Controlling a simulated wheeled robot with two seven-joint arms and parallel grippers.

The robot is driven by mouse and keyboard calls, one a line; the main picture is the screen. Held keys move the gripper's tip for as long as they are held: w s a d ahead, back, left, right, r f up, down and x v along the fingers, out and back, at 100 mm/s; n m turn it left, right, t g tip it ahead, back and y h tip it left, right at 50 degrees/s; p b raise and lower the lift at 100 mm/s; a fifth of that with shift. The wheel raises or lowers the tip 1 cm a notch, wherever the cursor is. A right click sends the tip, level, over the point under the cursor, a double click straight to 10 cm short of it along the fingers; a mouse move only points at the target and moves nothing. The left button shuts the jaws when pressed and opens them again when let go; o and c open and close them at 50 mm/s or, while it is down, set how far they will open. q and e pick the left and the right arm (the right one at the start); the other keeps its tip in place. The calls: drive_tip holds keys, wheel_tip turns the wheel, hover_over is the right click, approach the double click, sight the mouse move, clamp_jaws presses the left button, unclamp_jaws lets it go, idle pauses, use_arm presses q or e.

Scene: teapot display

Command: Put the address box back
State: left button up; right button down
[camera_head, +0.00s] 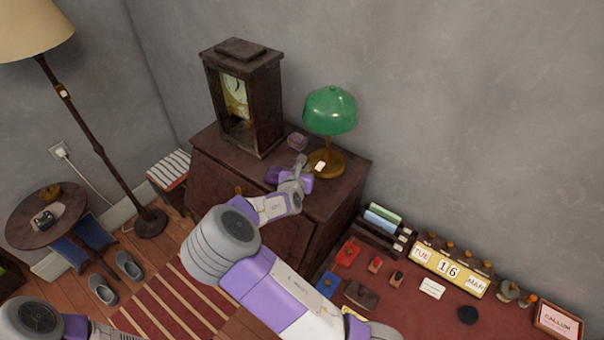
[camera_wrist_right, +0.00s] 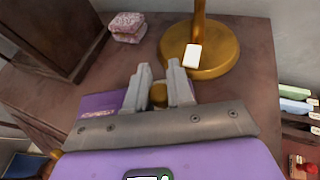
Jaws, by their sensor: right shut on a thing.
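My right gripper (camera_head: 300,163) is over the top of the dark wooden bureau (camera_head: 345,168), in front of the lamp. In the right wrist view its two grey fingers (camera_wrist_right: 159,80) have a small brass-coloured rounded thing (camera_wrist_right: 158,95) between them. Most of that thing is hidden by the hand. I cannot tell which thing is the address box. My left gripper is out of view.
A green lamp (camera_head: 330,110) with a brass base stands close right of the gripper, a tall clock (camera_head: 240,100) behind left. A red-topped desk (camera_head: 400,310) at right holds a calendar (camera_head: 450,265) and several small things. A floor lamp (camera_head: 95,140) stands at left.

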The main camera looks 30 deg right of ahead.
drive_tip(key=shift+f, duration=0.85)
drive_tip(key=c, duration=1)
unclamp_jaws()
drive_tip(key=shift+f, duration=0.15)
drive_tip(key=shift+r, duration=0.25)
drive_tip(key=v, duration=1.2)
drive_tip(key=shift+p, duration=0.4)
drive_tip(key=shift+f, duration=0.1)
